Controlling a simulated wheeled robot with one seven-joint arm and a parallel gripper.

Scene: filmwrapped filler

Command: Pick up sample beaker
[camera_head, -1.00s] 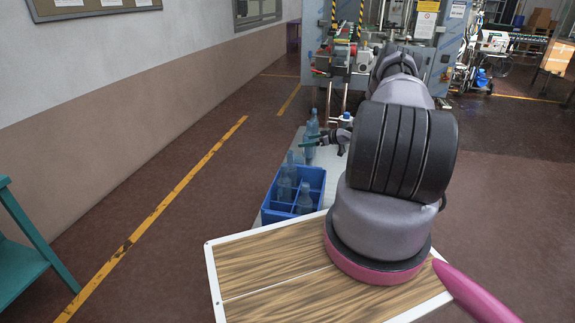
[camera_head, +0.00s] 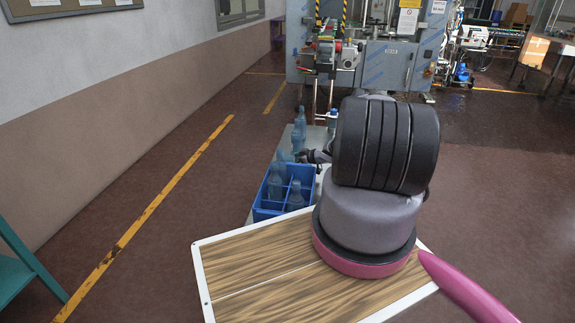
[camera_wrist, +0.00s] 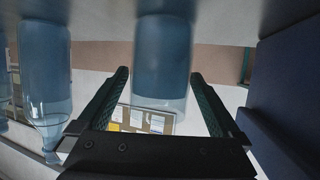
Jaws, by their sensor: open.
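In the wrist view, which is upside down, a clear beaker (camera_wrist: 163,55) with blue liquid fills the middle. Its rim end points down in the picture. My gripper (camera_wrist: 158,76) is open, with one dark green finger on each side of the beaker. The beaker appears in line with the gap, and I cannot tell how deep it sits between the fingers. In the head view, my gripper is small and partly hidden behind my arm, beside the blue crate. I cannot pick out the beaker clearly there.
A blue crate (camera_head: 270,208) with bottles stands on a pale surface; more bottles (camera_head: 299,125) stand behind it. In the wrist view, a bottle (camera_wrist: 45,70) is close on the left and a dark blue wall is close on the right. A machine (camera_head: 385,65) stands at the back.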

